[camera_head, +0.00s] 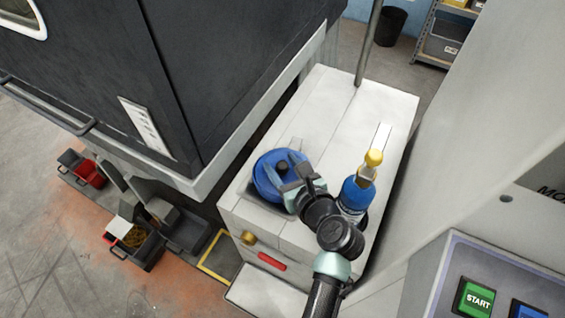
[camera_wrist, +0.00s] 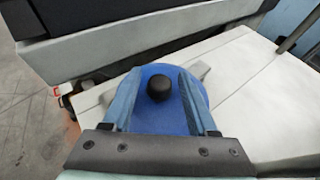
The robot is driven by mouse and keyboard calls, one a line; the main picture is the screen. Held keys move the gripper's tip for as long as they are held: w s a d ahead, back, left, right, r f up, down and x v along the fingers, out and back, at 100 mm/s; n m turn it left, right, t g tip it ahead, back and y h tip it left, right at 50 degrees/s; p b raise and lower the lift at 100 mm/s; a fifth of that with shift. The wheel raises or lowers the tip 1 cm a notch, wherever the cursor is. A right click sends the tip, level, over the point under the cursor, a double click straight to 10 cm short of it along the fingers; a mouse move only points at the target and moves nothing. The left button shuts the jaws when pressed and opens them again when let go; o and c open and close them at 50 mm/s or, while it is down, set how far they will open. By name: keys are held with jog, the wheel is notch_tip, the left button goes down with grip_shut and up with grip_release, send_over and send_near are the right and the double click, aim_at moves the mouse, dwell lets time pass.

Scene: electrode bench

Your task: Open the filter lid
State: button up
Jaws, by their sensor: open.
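The filter lid (camera_head: 266,178) is a round blue disc with a black knob (camera_head: 282,168) in its middle. It lies on top of the pale cabinet, near its front left. In the wrist view the blue lid (camera_wrist: 165,122) and the black knob (camera_wrist: 159,88) show between my two fingers. My gripper (camera_head: 288,176) is open over the lid, with a finger on each side of the knob and a gap to it. I cannot tell whether the fingertips touch the lid. The gripper hides part of the lid's right side in the head view.
A blue bottle with a yellow top (camera_head: 357,190) stands close to the right of my wrist. The cabinet top (camera_head: 325,115) is clear behind the lid. A dark machine (camera_head: 200,60) rises at the left, and a grey pole (camera_head: 370,40) stands at the back.

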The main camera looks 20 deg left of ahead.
jog(key=shift+o, duration=0.2)
jog(key=shift+r, duration=0.1)
jog(key=v, duration=0.7)
jog(key=shift+s+p, duration=0.15)
jog(key=shift+p, duration=0.3)
jog(key=shift+d, duration=0.1)
